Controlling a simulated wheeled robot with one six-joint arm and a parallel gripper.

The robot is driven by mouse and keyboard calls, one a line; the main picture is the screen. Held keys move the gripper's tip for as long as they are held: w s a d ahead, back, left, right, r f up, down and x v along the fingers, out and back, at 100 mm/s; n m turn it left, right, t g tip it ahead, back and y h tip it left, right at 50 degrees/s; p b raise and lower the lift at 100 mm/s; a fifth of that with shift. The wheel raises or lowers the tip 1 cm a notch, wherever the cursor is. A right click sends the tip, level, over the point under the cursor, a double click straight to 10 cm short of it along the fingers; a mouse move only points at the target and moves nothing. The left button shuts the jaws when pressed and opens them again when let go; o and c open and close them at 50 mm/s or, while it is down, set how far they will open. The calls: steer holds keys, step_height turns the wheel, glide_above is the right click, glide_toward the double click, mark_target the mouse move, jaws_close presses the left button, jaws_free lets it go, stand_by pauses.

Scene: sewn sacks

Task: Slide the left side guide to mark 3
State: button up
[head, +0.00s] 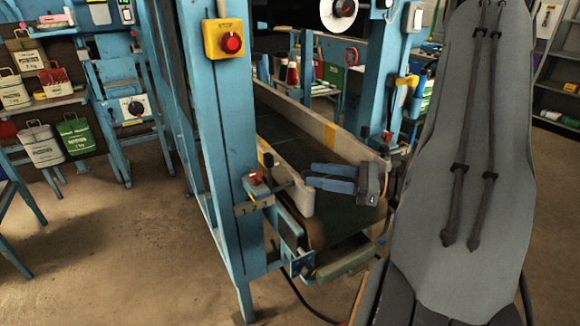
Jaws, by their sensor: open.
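The left side guide (301,198) is a cream rail along the left edge of the dark green conveyor belt (285,133), with a yellow band on it. A short rod with a dark end joins its near end to the blue post. A plate with number marks (254,205) is fixed on the post, below a red knob (255,178); which mark the guide stands at is too small to tell. My gripper (309,177), with blue fingers, is open and empty. It is over the belt, its fingertips just right of the guide's near end; contact cannot be told.
The right side guide (345,143) is a matching cream rail. A yellow box with a red button (224,39) is on the tall blue post. Sacks (75,133) hang on a rack at left. My arm fills the right side. Floor at lower left is clear.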

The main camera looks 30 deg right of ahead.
mark_target(293, 171)
steer(key=shift+p+x, duration=0.75)
steer(key=shift+x, duration=3.1)
steer(key=shift+w+d, duration=0.1)
steer(key=shift+w, duration=0.05)
jaws_close()
